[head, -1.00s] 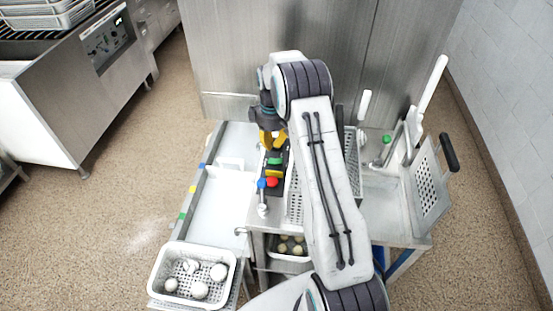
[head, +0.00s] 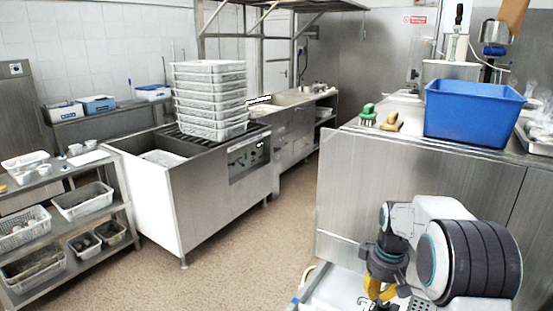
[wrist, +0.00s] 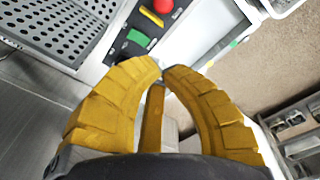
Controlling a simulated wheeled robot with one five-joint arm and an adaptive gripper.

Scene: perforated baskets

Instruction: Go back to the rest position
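My gripper (head: 376,292) shows at the lower right of the head view, with yellow fingers pointing down. In the wrist view my gripper (wrist: 162,66) has its curved yellow fingertips together, with nothing seen held between them. A third yellow finger shows behind them. Beyond the tips is a dark panel with a red round piece (wrist: 163,5), a yellow piece (wrist: 151,18) and a green piece (wrist: 138,37). What lies directly under the fingers is hidden.
In the head view, stacked white baskets (head: 209,89) stand on a steel unit. A blue bin (head: 473,115) tops the steel counter behind my arm. Open floor (head: 235,262) lies left.

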